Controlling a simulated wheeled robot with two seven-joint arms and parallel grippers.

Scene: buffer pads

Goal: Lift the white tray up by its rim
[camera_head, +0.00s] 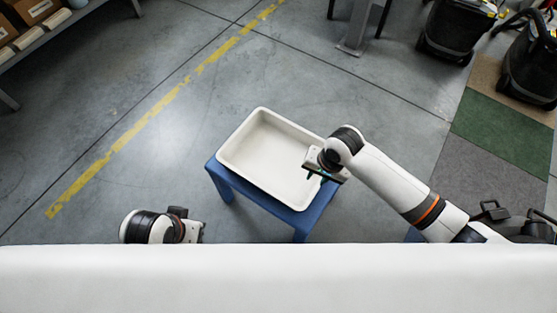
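The white tray (240,135) is an empty rectangular tub with a raised rim. It rests on a small blue table (225,183) in the middle of the head view. My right gripper (322,176) is over the tray's right end, at or just above the rim there. Its fingers are small and partly hidden by the wrist, so I cannot tell whether they touch the rim. My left gripper (190,226) is low in the view, to the left of the blue table and apart from the tray. Its fingers are too small to read.
A shelf (45,37) with boxes stands at the top left. Dark wheeled machines (450,30) stand at the top right, near floor mats (500,130). The floor left of the blue table is clear, with a yellow line (140,125) across it.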

